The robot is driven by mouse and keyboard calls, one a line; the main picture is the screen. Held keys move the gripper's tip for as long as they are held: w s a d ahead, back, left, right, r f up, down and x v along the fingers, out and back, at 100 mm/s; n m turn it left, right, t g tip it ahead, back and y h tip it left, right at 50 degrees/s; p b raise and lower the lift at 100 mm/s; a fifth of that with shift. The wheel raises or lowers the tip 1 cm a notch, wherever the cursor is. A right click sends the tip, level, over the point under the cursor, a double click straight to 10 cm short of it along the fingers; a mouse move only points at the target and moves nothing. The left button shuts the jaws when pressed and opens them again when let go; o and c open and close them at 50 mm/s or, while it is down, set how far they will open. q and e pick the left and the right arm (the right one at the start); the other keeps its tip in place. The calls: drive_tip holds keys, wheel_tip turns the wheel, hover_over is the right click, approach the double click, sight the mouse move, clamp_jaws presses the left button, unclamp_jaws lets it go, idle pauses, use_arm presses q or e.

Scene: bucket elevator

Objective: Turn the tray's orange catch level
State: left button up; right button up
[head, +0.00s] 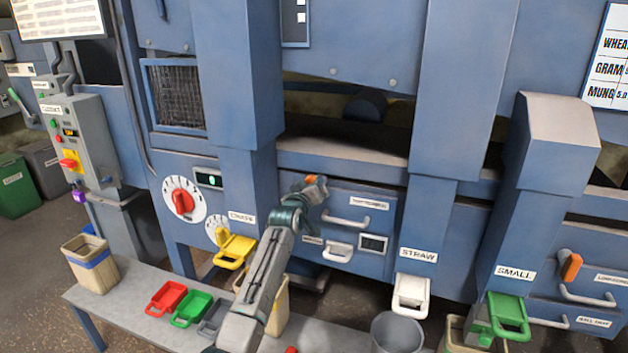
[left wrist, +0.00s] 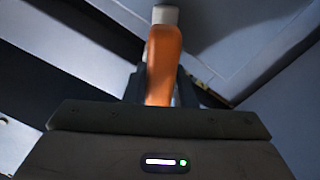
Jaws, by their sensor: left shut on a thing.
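My left gripper (head: 313,188) reaches up to the upper left corner of a blue tray front (head: 346,203) in the head view. It is shut on the tray's orange catch (head: 311,179); only a small orange bit shows past the fingers there. In the left wrist view the orange catch (left wrist: 164,62) runs lengthwise away from the dark fingers (left wrist: 162,92), with a pale cap at its far end. The gripper hides most of the catch in the head view, so I cannot tell whether it is level. My right gripper is not in view.
The tray's white bar handle (head: 346,221) is right of my gripper. Another orange catch (head: 571,267), standing steeply, is on the far right unit. A yellow chute gate (head: 235,251) is left of my forearm. Red and green scoops (head: 191,309) lie on a bench below.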

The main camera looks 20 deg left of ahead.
use_arm(q)
drive_tip(key=n+p, duration=0.2)
drive_tip(key=shift+a+n, duration=0.15)
drive_tip(key=shift+n, duration=0.25)
drive_tip(key=shift+n+p, duration=0.65)
drive_tip(key=shift+n, duration=0.25)
drive_tip(key=n+p, duration=0.2)
drive_tip(key=n, duration=0.1)
drive_tip(key=shift+a+f+n+p, duration=0.15)
drive_tip(key=shift+f+n+p, duration=0.05)
drive_tip(key=shift+n+p, duration=0.1)
drive_tip(key=shift+f+n+p, duration=0.15)
drive_tip(key=shift+n+p, duration=0.3)
drive_tip(key=shift+n, duration=0.45)
drive_tip(key=shift+f+n+p, duration=0.15)
drive_tip(key=shift+n+p, duration=0.3)
drive_tip(key=shift+n, duration=0.45)
drive_tip(key=o, duration=1)
